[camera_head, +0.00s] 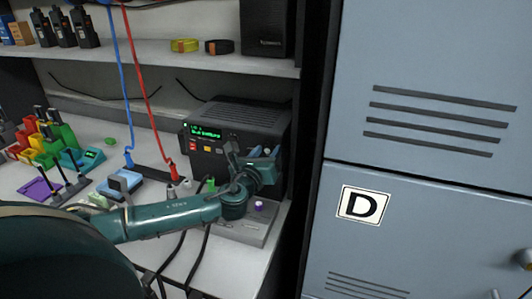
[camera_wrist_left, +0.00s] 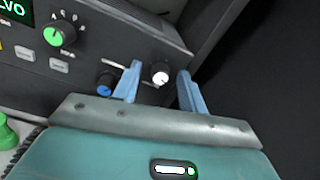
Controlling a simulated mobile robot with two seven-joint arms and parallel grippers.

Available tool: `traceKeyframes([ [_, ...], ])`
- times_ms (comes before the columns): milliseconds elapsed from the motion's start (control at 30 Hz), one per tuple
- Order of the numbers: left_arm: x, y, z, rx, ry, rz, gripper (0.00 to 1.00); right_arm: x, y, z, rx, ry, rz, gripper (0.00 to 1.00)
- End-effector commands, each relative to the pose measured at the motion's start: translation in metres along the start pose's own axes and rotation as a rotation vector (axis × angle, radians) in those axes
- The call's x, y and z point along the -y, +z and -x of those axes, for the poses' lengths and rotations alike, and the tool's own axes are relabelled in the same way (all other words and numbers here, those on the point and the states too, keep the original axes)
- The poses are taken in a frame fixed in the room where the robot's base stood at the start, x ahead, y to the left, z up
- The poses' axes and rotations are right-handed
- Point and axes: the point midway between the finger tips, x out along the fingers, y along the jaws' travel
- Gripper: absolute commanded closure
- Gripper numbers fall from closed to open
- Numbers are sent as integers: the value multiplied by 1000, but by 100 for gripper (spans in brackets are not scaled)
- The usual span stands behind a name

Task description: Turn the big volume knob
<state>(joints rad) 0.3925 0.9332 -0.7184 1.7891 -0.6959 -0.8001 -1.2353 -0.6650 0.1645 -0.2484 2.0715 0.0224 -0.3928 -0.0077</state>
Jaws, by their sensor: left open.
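The black radio (camera_head: 245,118) with a green lit display stands on the bench below the shelf. In the left wrist view its front panel (camera_wrist_left: 25,72) carries a green knob (camera_wrist_left: 58,34), a blue knob (camera_wrist_left: 104,86) and a white knob (camera_wrist_left: 160,72). I cannot tell from labels which is the volume knob. My left gripper (camera_head: 265,152) is at the right part of the radio front, hiding the knobs in the head view. In the wrist view its open blue fingers (camera_wrist_left: 160,70) lie either side of the white knob. Contact cannot be told. My right gripper is not in view.
A grey box with a purple knob (camera_head: 258,205) sits below my left gripper. Blue (camera_head: 120,80) and red (camera_head: 142,85) cables hang left of the radio. A blue-grey locker marked D (camera_head: 363,205) stands close on the right.

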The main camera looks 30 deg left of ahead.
Motion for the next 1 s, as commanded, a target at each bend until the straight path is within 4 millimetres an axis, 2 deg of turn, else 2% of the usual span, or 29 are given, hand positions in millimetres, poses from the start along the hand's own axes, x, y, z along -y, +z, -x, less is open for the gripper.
traceKeyframes([
  [133,0,0,0,0,0,0,59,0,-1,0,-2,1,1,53],
  [633,0,0,0,0,1,0,100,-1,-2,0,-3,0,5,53],
  [1000,0,-1,1,2,1,54,100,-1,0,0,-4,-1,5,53],
])
